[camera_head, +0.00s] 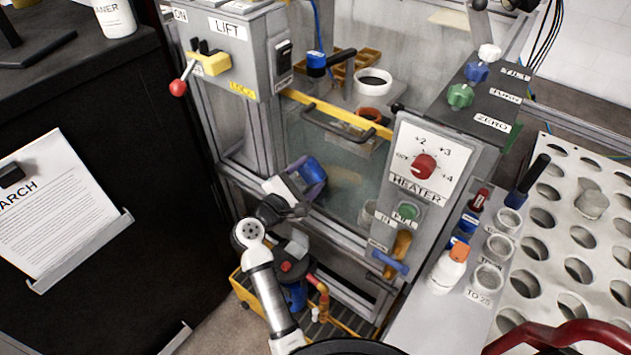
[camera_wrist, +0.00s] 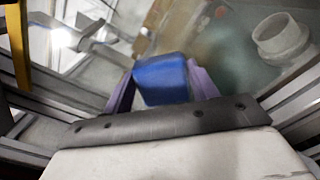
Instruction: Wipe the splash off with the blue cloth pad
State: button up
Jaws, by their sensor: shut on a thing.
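The blue cloth pad (camera_head: 312,169) is between the purple fingers of my gripper (camera_head: 310,175), in front of the clear front panel (camera_head: 350,150) of the machine. In the wrist view the blue pad (camera_wrist: 162,82) sits between both fingers of my gripper (camera_wrist: 162,78), which are shut on it. A brownish, blurred patch (camera_wrist: 185,22) shows beyond the pad in the wrist view and looks like the splash. A faint tan smear also shows on the panel, right of the pad, in the head view. I cannot tell whether the pad touches the panel.
A yellow-edged bar with a black handle (camera_head: 345,122) runs above the panel. The heater box (camera_head: 422,165) stands to the right, the lift box (camera_head: 240,50) to the upper left. A yellow tray (camera_head: 245,290) lies below. A white ring-shaped part (camera_wrist: 280,38) shows behind the panel.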

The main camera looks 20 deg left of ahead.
aim_at(371, 187)
jog(key=shift+w+a, duration=0.15)
jog(key=shift+a, duration=0.25)
jog(key=shift+w+r+p, duration=0.1)
jog(key=shift+r+p, duration=0.6)
jog(key=shift+r, duration=0.4)
jog(key=shift+s+d+f+p, duration=0.15)
jog(key=shift+s+d, duration=0.55)
jog(key=shift+d, duration=1.1)
jog(key=shift+s+d+r+p, duration=0.15)
jog(key=shift+s+d, duration=0.5)
jog(key=shift+d, duration=1.2)
jog(key=shift+s+d+f+p, duration=0.15)
jog(key=shift+s+d, duration=0.55)
jog(key=shift+d, duration=1.1)
jog(key=shift+s+d+p, duration=0.15)
jog(key=shift+s+d, duration=0.15)
jog(key=shift+d, duration=0.65)
jog(key=shift+s+d+p, duration=0.15)
jog(key=shift+s+d, duration=0.1)
jog(key=shift+d, duration=0.65)
